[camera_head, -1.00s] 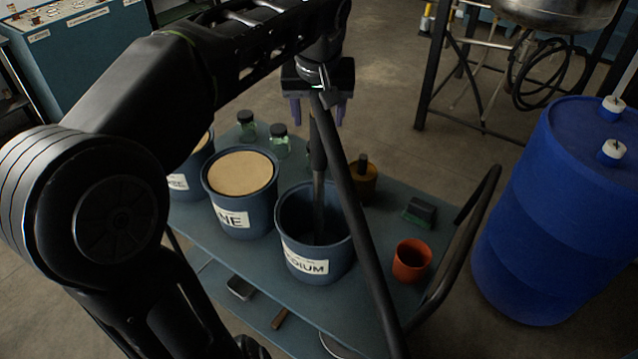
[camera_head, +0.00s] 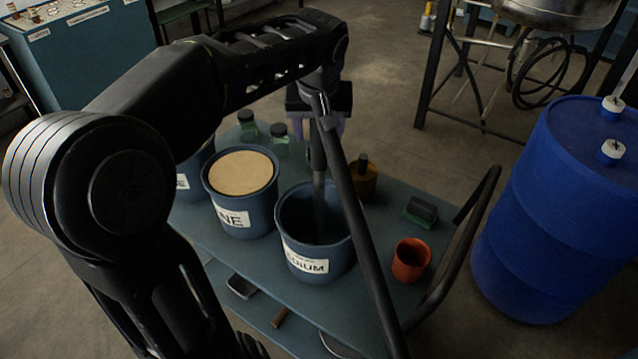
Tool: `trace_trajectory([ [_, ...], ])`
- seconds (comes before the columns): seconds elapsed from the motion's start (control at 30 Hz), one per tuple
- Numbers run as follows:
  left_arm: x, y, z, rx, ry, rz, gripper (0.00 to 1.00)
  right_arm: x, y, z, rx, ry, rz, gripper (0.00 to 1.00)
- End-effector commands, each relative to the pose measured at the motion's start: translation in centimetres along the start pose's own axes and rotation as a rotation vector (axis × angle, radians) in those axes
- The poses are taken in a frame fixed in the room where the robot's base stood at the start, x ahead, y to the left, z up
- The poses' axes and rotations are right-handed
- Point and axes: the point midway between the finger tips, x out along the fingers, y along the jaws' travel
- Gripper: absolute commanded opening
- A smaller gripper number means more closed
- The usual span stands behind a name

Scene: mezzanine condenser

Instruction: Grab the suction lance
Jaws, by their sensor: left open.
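The suction lance (camera_head: 319,190) appears as a dark upright rod standing in the blue bucket marked "…DIUM" (camera_head: 305,266), leaning slightly. Its lower end is hidden inside the bucket. A long black tube (camera_head: 362,225) runs from near its top down to the lower right; I cannot tell whether the two are joined. My left gripper (camera_head: 320,128) is open above the bucket, with its fingers pointing down on either side of the upper lance and tube. I cannot tell whether a finger touches them. My right gripper is out of view.
The blue cart (camera_head: 385,245) also carries a bucket with a tan fill (camera_head: 241,172), green jars (camera_head: 280,140), an amber container (camera_head: 363,183), an orange cup (camera_head: 411,261) and a dark green block (camera_head: 420,211). A blue drum (camera_head: 560,220) stands right of the cart's rail (camera_head: 466,250).

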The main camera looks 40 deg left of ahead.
Motion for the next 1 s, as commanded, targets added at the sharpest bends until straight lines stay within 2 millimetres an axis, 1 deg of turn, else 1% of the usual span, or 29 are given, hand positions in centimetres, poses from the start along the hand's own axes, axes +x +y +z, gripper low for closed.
trace_trajectory([
  [0.17,-0.02,0.00,-0.01,0.000,0.000,0.000,0.58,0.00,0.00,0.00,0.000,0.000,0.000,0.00],
  [0.87,-0.02,0.00,0.00,0.000,0.000,0.000,0.01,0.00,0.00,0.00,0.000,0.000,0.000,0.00],
  [1.0,-0.02,0.00,0.00,0.000,0.000,0.000,0.00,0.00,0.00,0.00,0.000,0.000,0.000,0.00],
])
